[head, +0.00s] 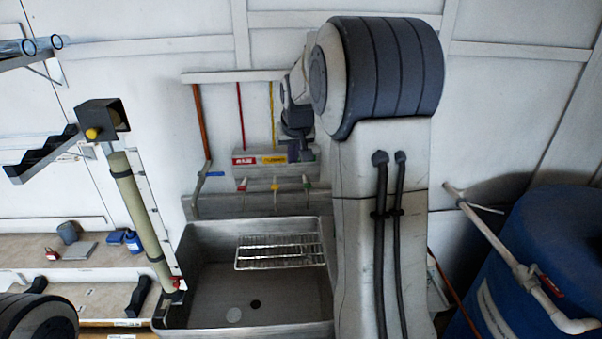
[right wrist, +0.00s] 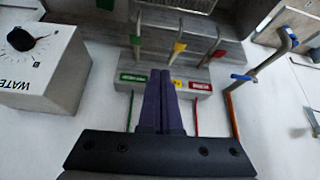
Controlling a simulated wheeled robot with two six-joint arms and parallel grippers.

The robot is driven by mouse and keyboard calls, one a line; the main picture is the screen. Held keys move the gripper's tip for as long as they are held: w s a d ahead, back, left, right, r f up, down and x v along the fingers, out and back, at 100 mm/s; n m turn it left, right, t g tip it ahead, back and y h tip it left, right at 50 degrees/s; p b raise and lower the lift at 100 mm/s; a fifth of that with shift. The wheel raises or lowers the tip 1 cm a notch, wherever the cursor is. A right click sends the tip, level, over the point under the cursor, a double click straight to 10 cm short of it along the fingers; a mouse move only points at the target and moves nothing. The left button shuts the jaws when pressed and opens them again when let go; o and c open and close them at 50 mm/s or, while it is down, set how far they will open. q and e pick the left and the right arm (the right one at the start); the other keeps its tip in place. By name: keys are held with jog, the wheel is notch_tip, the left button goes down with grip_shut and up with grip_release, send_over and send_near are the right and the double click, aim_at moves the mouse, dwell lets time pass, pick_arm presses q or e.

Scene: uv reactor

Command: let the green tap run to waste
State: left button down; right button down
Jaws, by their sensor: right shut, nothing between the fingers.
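Three taps are on the wall panel above the steel sink (head: 190,275): red (head: 242,184), yellow (head: 275,185) and green (head: 306,183). In the right wrist view, the green tap (right wrist: 136,39) is at left, yellow (right wrist: 180,46) in the middle, red (right wrist: 218,52) at right. The green label (right wrist: 133,77) is visible there. My right gripper (head: 300,154) is in front of the label strip. Its fingers (right wrist: 166,73) are shut and empty, pointing at the strip between the green and yellow labels, apart from the tap handles. My left gripper is out of view.
A wire rack (head: 280,253) lies across the sink's back. A pale tube (head: 140,215) stands left of the sink. A blue drum (head: 550,240) with a pipe is at right. A white box with a black dial (right wrist: 40,65) is near the right gripper.

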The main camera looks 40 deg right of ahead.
jog(key=shift+m+h, duration=0.3)
jog(key=shift+m, duration=0.3)
jog(key=d, duration=0.5)
jog(key=shift+s+d+r, duration=0.1)
jog(key=shift+d+r, duration=0.1)
jog(key=shift+r, duration=0.2)
jog(key=p, duration=0.4)
send_over(307, 186)
jog(key=f, duration=0.7)
jog(key=shift+w+d+f, duration=0.3)
jog(key=shift+f, duration=0.1)
jog(key=f, duration=0.1)
jog(key=f+p, duration=0.1)
jog(key=f, duration=0.1)
jog(key=shift+s+a+f, duration=0.15)
jog(key=shift+s+f, duration=0.05)
jog(key=shift+f, duration=0.05)
jog(key=shift+f+p, duration=0.3)
jog(key=shift+f, duration=0.25)
